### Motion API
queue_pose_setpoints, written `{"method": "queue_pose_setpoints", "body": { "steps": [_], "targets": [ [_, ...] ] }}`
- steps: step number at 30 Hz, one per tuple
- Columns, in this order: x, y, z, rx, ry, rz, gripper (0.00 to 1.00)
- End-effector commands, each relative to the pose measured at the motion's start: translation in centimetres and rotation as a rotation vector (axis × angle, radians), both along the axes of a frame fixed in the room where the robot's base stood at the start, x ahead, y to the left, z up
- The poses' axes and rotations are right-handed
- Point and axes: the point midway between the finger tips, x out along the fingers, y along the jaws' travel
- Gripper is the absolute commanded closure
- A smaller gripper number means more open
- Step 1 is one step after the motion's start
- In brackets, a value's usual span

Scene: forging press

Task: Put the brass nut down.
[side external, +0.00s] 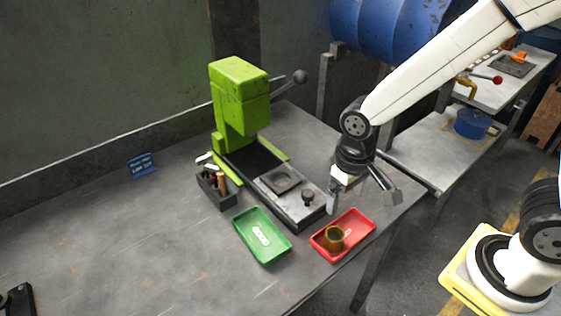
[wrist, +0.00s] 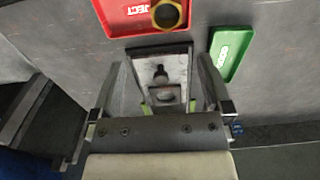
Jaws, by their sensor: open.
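The brass nut (side external: 334,238) is in the red tray (side external: 362,225) near the table's front edge, towards the tray's left end. In the wrist view the nut (wrist: 181,15) shows at the top, with part of the red tray (wrist: 118,22) and its label ending in "JECT". My gripper (side external: 362,199) is open and empty, above and behind the red tray, apart from the nut. In the wrist view its fingers (wrist: 160,65) are spread, with the press bed between them and the nut beyond the tips.
The green tray (side external: 249,227) lies left of the red one. The green press (side external: 236,100) stands behind, its bed (side external: 312,217) reaching close to the red tray. A dark tool holder (side external: 213,195) stands beside the press. The left of the table is mostly clear.

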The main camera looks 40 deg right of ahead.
Motion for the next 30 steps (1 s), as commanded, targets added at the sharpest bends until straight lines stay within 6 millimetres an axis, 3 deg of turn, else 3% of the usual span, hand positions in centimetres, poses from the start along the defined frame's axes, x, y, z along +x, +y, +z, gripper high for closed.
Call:
{"method": "queue_pose_setpoints", "body": {
  "steps": [18,23,30],
  "targets": [
    [0.0,-0.3,0.0,0.002,-0.007,-0.001,0.0],
    [0.0,-2.2,0.2,0.012,-0.055,-0.005,0.0],
    [-0.6,-6.6,0.5,0.011,-0.174,-0.003,0.0]
  ]
}}
